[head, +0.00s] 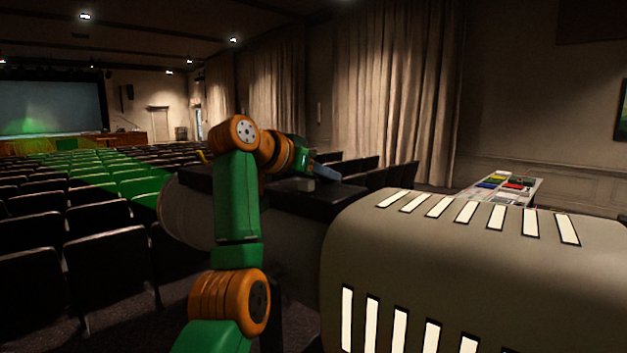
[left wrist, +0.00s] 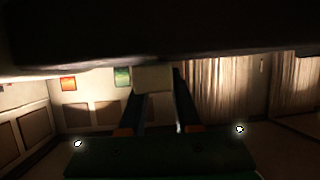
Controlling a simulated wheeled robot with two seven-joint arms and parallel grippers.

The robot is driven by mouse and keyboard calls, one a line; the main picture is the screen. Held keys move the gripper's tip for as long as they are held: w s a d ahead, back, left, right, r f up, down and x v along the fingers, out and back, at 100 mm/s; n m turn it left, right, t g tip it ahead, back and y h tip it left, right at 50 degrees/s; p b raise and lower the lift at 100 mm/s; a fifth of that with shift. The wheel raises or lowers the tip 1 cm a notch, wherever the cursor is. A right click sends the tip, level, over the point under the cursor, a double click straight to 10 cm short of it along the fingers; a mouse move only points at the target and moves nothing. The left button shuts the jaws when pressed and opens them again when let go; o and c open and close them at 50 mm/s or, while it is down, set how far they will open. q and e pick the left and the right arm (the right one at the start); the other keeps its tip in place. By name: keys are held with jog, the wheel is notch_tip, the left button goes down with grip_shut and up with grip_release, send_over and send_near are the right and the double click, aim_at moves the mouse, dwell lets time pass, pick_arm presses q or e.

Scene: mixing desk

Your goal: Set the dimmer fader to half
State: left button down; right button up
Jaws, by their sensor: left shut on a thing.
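My left arm reaches over a dark desk (head: 285,204) in the head view. Its gripper (head: 327,172) is low over the desk top, with its fingers pointing right. In the left wrist view a pale, box-shaped piece (left wrist: 153,79) sits between the two fingers (left wrist: 157,100), which are shut on it. It looks like the fader's cap, close against a large dark surface across the top of that view. The fader's slot and any scale marks cannot be made out, so its setting cannot be read. My right gripper is not in view.
A large grey rounded housing (head: 470,270) with bright slots fills the right foreground and hides part of the desk. Beyond it stands a table (head: 533,196) with several coloured items. Rows of seats (head: 100,210) lie to the left, and curtains (head: 385,90) hang behind.

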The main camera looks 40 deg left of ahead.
aim_at(299, 193)
pick_arm(q)
jog(key=c, duration=0.6)
grip_release()
jog(key=shift+s, duration=0.1)
jog(key=b+v, duration=0.2)
jog(key=v, duration=0.5)
jog(key=shift+s+r, duration=0.1)
jog(key=shift+r, duration=0.05)
